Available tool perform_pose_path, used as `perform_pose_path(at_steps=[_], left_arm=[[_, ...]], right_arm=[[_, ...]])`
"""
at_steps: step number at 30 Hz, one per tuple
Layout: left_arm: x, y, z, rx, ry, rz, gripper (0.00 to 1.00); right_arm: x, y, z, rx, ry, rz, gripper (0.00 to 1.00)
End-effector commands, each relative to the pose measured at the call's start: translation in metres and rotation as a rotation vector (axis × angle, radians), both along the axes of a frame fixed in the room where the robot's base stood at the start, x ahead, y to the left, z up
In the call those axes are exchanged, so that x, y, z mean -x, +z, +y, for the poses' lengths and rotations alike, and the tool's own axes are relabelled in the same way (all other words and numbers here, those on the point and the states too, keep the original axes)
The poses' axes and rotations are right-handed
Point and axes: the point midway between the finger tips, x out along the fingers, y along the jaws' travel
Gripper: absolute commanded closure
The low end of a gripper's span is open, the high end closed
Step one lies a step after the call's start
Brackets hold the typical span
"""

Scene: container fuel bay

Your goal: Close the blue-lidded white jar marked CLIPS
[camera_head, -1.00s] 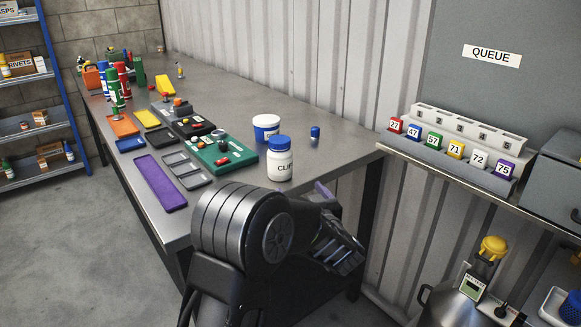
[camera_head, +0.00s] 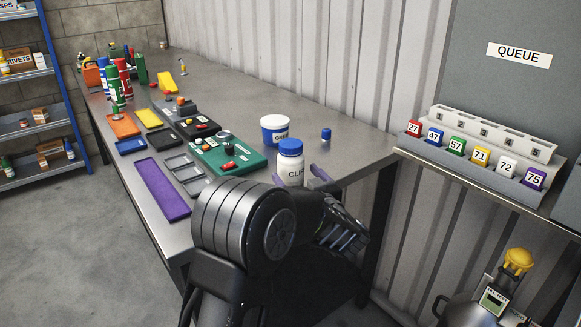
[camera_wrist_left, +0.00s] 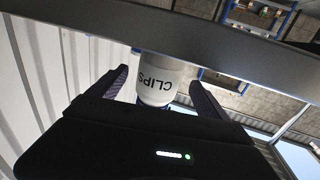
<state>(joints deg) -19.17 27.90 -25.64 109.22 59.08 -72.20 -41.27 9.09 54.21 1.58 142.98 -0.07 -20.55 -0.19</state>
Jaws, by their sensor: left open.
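The white jar marked CLIPS (camera_head: 289,172) stands upright near the right end of the steel bench (camera_head: 348,141). Its blue lid (camera_head: 290,147) sits on top; I cannot tell how tightly. My left gripper (camera_head: 299,179) is open, with its purple-grey fingers on either side of the jar in the head view. The wrist view, turned over, shows the jar (camera_wrist_left: 157,80) between the open fingers, with a bit of blue by the gripper body. Contact with the fingers cannot be made out. My right gripper is out of view.
A white-and-blue tub (camera_head: 274,130) stands just behind the jar, and a small blue-capped item (camera_head: 326,135) is to its right. A green case (camera_head: 225,155) and a purple tray (camera_head: 162,190) lie to the left. The corrugated wall (camera_head: 300,50) runs behind the bench.

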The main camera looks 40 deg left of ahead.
Motion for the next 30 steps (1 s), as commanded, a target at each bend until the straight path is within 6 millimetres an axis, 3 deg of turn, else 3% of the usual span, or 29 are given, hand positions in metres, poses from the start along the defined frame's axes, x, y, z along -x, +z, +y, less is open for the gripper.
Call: perform_pose_path(at_steps=[6, 17, 30], left_arm=[[-0.01, 0.0, 0.017, -0.001, 0.0, 0.0, 0.11], [-0.012, 0.0, 0.02, -0.001, 0.0, 0.001, 0.11], [-0.037, 0.002, 0.061, -0.001, 0.0, 0.0, 0.11]], right_arm=[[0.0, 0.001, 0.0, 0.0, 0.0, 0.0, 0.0], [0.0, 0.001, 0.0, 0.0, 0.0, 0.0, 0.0], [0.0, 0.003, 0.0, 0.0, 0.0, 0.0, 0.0]])
